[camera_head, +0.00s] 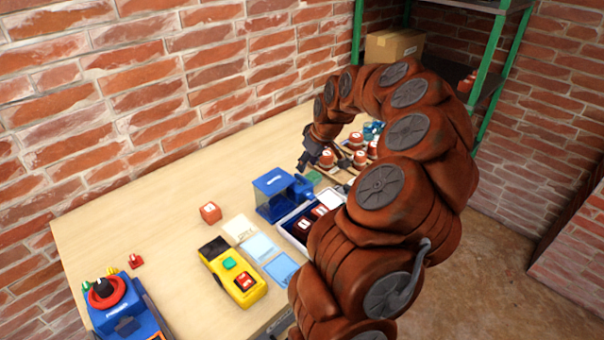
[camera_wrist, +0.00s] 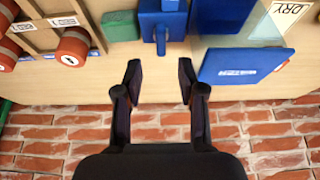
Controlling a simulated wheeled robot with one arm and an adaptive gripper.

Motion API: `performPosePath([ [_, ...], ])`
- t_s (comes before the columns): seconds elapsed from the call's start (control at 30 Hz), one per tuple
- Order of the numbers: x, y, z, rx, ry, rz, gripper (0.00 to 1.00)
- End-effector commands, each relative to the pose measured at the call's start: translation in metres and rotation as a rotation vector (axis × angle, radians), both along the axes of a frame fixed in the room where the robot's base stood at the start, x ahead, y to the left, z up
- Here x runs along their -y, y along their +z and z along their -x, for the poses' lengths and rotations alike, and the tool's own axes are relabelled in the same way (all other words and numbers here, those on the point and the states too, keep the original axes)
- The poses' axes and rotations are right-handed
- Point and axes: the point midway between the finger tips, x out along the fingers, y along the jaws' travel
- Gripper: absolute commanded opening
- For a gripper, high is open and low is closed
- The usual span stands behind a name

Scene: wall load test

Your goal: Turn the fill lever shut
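A blue dispenser box (camera_head: 273,186) with a white label stands at the middle of the table; its labelled blue top also shows in the wrist view (camera_wrist: 245,66). A smaller blue fitting (camera_head: 302,190) sits beside it, also in the wrist view (camera_wrist: 172,20). A narrow blue bar, which looks like the fill lever (camera_wrist: 161,41), sticks out of this fitting toward my gripper. My gripper (camera_wrist: 160,82) is open and empty, with the lever ahead of and between its fingers, apart from them. In the head view my gripper (camera_head: 308,160) is above the far side of the fitting, partly dark and small.
A green block (camera_wrist: 120,25) lies beside the fitting. A wooden rack with red-brown weights (camera_head: 327,158) stands right of it. The brick wall (camera_wrist: 60,135) is close behind my gripper.

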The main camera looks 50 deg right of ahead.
Motion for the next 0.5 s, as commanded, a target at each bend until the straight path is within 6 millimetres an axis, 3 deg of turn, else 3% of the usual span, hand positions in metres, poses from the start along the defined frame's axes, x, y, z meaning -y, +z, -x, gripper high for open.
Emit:
performPosePath([
  [0.5, -0.002, -0.054, -0.022, -0.004, 0.002, -0.004, 0.4],
])
